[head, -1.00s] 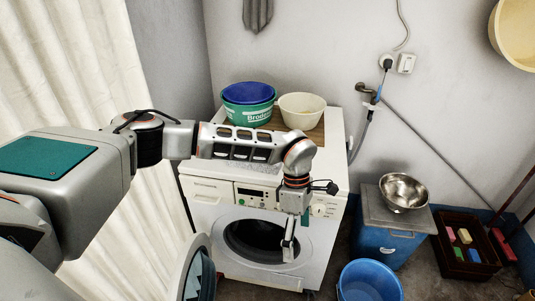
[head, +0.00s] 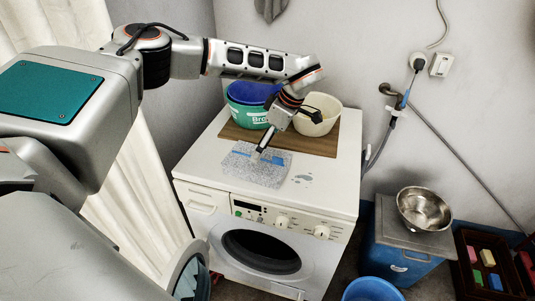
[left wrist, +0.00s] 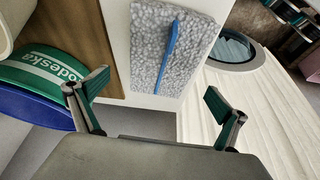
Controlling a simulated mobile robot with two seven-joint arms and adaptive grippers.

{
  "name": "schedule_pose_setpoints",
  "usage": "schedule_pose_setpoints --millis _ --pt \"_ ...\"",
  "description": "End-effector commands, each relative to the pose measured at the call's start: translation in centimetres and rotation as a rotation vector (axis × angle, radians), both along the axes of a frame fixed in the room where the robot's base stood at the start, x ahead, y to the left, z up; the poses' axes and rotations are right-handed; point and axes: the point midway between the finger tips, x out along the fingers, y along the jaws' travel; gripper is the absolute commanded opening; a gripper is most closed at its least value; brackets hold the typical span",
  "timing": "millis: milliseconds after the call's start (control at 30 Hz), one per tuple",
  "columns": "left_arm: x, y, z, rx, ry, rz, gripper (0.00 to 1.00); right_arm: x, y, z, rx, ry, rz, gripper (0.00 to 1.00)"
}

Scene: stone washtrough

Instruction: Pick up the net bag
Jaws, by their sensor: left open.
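The net bag (head: 243,172) looks like a flat, speckled grey rectangle with a blue strip across it. It lies on the white top of the washing machine (head: 330,180), in front of the wooden board. It also shows in the left wrist view (left wrist: 150,45), at top centre, with the blue strip running along it. My left gripper (head: 262,152) is over the bag's back part in the head view. In the left wrist view the left gripper's fingers (left wrist: 155,90) are spread wide with nothing between them. My right gripper is not in view.
A green tub with a blue basin (head: 248,112) and a cream bowl (head: 318,112) stand on the wooden board (head: 320,143) behind the bag. A steel bowl (head: 424,208) sits on a blue bin to the right.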

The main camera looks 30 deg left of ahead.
Motion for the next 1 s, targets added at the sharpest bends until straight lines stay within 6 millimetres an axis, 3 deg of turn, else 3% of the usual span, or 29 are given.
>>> schedule_pose_setpoints --millis 400,700,1000 --pt "-0.4 1.2 -3.2 -0.002 0.004 0.001 1.0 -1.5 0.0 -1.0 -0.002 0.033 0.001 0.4" --pt "-0.9 2.4 -6.9 -0.002 0.002 0.001 1.0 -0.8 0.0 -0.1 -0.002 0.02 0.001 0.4" --pt "-0.9 2.6 -7.4 -0.002 0.001 0.0 1.0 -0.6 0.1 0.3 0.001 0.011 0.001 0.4"
